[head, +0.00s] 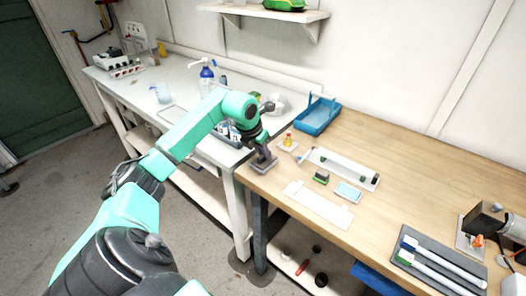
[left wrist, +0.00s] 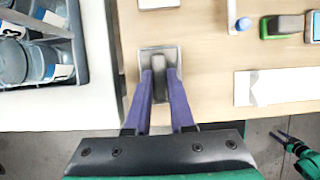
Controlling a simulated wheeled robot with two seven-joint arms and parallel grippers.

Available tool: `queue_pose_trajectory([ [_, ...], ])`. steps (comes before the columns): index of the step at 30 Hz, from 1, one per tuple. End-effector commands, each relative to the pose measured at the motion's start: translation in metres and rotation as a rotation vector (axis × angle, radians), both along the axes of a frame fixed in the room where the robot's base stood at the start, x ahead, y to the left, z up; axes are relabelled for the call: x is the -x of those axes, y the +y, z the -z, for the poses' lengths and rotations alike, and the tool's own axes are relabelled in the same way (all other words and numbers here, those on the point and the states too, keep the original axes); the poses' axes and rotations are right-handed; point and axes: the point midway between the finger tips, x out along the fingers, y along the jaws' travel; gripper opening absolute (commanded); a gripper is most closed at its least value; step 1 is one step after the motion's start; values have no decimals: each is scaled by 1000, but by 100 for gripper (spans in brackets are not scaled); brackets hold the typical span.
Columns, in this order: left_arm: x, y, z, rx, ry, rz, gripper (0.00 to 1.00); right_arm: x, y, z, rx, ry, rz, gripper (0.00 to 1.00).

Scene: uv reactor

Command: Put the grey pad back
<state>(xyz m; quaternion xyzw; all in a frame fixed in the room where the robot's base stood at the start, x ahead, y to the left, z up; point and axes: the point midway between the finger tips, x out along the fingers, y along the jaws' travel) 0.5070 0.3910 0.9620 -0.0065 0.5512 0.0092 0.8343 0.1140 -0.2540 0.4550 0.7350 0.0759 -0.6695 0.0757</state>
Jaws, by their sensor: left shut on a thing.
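The grey pad (left wrist: 162,60) is a dark grey raised block over a lighter grey square base, near the left edge of the wooden bench. I cannot tell whether block and base are one piece. My left gripper (head: 262,158) reaches down at the bench edge. In the left wrist view its two purple fingers (left wrist: 161,74) are shut on the sides of the grey block. In the head view the grey base (head: 264,168) shows under the fingers, at or just above the bench top; the exact gap cannot be told.
A small base with a yellow-orange item (head: 287,142) stands just behind. To the right are a long white tray (head: 345,168), a green-framed block (head: 321,177), a light blue pad (head: 348,192) and a white sheet (head: 318,205). A blue bin (head: 318,114) stands at the back.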

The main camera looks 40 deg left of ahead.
Motion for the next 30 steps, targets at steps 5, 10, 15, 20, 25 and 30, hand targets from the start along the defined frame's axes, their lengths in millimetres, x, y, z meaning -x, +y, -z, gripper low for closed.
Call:
queue_pose_trajectory([
  [5, 0, 0, 1, 0, 0, 0, 52, 0, -4, 1, 5, 1, -1, 50],
  [10, 0, 0, 1, 0, 1, 0, 52, 1, -7, 1, 10, 1, -1, 50],
  [15, 1, 0, -5, -1, -1, 0, 52, 1, -8, 0, 10, 1, 0, 50],
  [20, 14, 1, -34, -5, -4, 0, 52, 1, -8, 10, 10, 1, 1, 50],
  [25, 33, 0, -79, -4, -4, -2, 52, 1, -8, 17, 10, 1, 1, 50],
  [30, 45, -1, -107, -1, -1, 1, 52, 1, -7, 17, 10, 1, 1, 50],
])
